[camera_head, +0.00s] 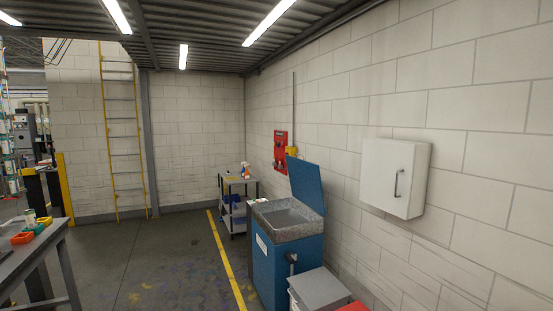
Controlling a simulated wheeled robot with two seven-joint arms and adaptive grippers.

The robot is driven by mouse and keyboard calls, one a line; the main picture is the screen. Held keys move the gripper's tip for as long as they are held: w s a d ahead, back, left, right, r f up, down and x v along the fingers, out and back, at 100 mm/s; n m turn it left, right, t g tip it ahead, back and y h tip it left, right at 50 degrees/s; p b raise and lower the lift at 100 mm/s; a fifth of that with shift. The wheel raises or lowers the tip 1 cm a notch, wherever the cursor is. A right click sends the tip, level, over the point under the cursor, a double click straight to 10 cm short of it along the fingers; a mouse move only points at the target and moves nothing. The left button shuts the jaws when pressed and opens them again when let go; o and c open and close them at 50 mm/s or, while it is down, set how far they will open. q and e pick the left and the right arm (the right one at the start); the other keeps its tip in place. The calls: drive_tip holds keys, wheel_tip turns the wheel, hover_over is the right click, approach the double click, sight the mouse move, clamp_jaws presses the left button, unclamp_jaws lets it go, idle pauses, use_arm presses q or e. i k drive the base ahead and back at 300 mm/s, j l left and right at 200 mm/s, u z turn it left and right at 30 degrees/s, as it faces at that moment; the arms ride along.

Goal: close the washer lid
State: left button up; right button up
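The blue washer (279,262) stands against the right wall, right of the middle of the head view. Its blue lid (307,184) stands open, tilted up at the wall side of the washer. The grey speckled basin (285,219) on top is uncovered. Neither of my grippers shows in this view.
A grey-topped cabinet (319,287) and a red object (354,306) stand right in front of the washer. A grey cart (237,205) stands behind it. A white wall cabinet (395,177) hangs at right. A workbench (33,245) stands at left. The floor between is clear.

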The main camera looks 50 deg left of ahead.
sight(305, 176)
drive_tip(key=i+j+u, duration=0.4)
drive_tip(key=j, duration=0.15)
drive_tip(key=i+j+u, duration=0.6)
drive_tip(key=i+u, duration=0.15)
drive_tip(key=i, duration=0.3)
drive_tip(key=i+u, duration=0.4)
drive_tip(key=i+j, duration=0.05)
drive_tip(key=i, duration=0.05)
